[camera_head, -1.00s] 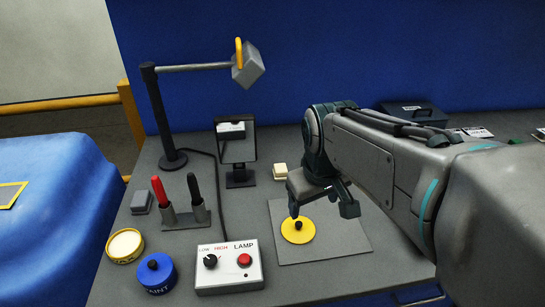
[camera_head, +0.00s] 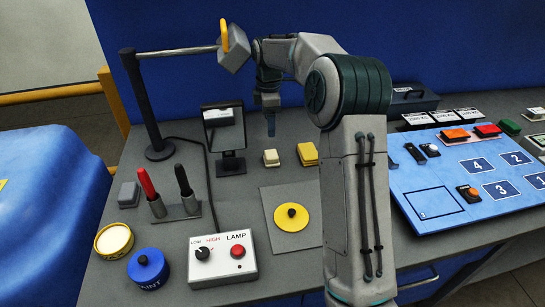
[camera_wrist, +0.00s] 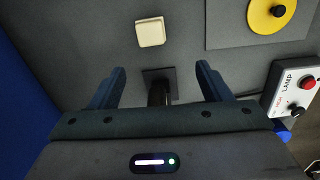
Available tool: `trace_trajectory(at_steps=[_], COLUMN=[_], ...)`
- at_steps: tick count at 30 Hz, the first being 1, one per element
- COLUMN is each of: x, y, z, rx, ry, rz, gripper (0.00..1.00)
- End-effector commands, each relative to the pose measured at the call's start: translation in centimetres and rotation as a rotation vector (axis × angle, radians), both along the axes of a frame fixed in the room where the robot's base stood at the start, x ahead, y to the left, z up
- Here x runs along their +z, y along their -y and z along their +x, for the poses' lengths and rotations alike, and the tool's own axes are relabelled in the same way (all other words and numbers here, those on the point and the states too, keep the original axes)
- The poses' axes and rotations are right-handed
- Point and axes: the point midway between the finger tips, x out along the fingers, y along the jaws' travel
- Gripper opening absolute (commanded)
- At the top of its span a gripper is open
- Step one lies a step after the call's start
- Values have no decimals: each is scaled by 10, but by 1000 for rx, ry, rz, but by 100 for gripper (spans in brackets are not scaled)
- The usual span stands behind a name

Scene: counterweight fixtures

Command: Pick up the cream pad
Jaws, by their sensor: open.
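The cream pad (camera_head: 271,158) is a small pale block on the grey bench, left of a yellow pad (camera_head: 307,154). In the wrist view the cream pad (camera_wrist: 150,32) lies beyond the fingertips, a little left of the middle between them. My gripper (camera_head: 269,127) hangs above the bench behind the cream pad in the head view. The gripper and the pad are apart.
A monitor-like stand (camera_head: 222,128) is left of the cream pad. The lamp's grey head (camera_head: 234,48) hangs near my arm. A yellow disc with a black knob (camera_head: 291,216) lies on a grey plate (camera_head: 279,248). The lamp control box (camera_head: 222,259) is in front. A blue board (camera_head: 436,204) is at the right.

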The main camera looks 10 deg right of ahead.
Motion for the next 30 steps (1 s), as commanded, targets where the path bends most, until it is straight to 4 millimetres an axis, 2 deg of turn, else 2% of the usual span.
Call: trace_trajectory(at_steps=[3,6,8,18,26,30], x=[-9,-16,-22,-84,-104,-123], y=[-1,-3,-4,-5,-3,-1], z=[11,14,14,14,15,17], rx=[52,71,76,76,72,72], ry=[-9,-13,-15,-15,-14,-16], rz=[10,13,13,12,12,12], gripper=[71,71,71,71,71,71])
